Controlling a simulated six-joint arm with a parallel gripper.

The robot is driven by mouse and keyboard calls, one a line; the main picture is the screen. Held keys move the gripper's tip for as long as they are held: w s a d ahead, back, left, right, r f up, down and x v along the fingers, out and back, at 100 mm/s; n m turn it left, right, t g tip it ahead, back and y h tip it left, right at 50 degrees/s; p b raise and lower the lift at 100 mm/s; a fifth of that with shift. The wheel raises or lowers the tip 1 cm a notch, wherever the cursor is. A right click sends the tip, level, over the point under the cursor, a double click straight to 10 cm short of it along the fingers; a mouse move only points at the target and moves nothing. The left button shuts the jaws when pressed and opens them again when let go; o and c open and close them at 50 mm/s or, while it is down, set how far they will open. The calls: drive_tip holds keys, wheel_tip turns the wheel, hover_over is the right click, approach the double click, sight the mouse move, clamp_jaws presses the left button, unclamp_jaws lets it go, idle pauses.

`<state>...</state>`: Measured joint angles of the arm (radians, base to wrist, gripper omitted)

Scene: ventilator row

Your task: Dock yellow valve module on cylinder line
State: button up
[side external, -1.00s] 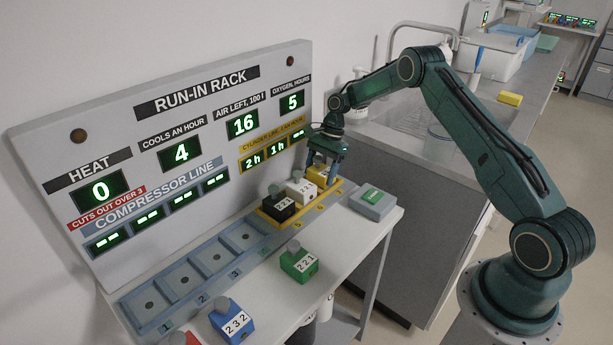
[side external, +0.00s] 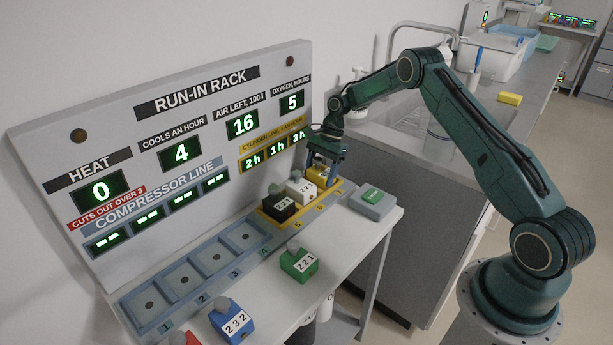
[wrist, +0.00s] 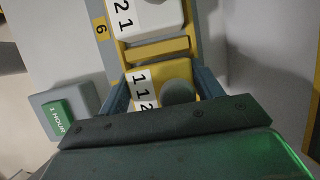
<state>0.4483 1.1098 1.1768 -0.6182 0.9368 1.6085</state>
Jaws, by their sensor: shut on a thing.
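The yellow valve module (side external: 318,177) sits in the far-right bay of the yellow cylinder line (side external: 336,190). In the wrist view the yellow module (wrist: 176,70) shows a 1 1 2 label and a grey-green knob. My gripper (side external: 323,168) is above it with its jaws shut on its two sides; the jaws also flank it in the wrist view (wrist: 160,88). The third cylinder line readout (side external: 298,137) shows 3h, beside 2h and 1h. The module's underside is hidden.
A white module (side external: 300,188) and a black module (side external: 277,206) fill the other cylinder bays. The compressor line bays (side external: 212,257) are empty. Green (side external: 299,264) and blue (side external: 232,321) modules stand on the front bench. A grey box with a green top (side external: 372,202) stands to the right.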

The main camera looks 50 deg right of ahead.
sight(321, 171)
drive_tip(key=shift+s+f, duration=0.15)
drive_tip(key=shift+f, duration=0.95)
drive_tip(key=o, duration=1.3)
drive_tip(key=shift+d, duration=0.1)
wheel_tip(321, 171, up, 10)
drive_tip(key=shift+f, duration=0.25)
drive_tip(key=shift+s+a+r, duration=1.35)
drive_tip(key=shift+s+r, duration=0.55)
drive_tip(key=shift+s, duration=0.7)
drive_tip(key=shift+s+a+r, duration=1.35)
drive_tip(key=shift+s+r, duration=0.5)
drive_tip(key=shift+s, duration=0.8)
drive_tip(key=shift+s+a+r, duration=1.35)
drive_tip(key=shift+s+r, duration=0.55)
drive_tip(key=shift+s, duration=0.7)
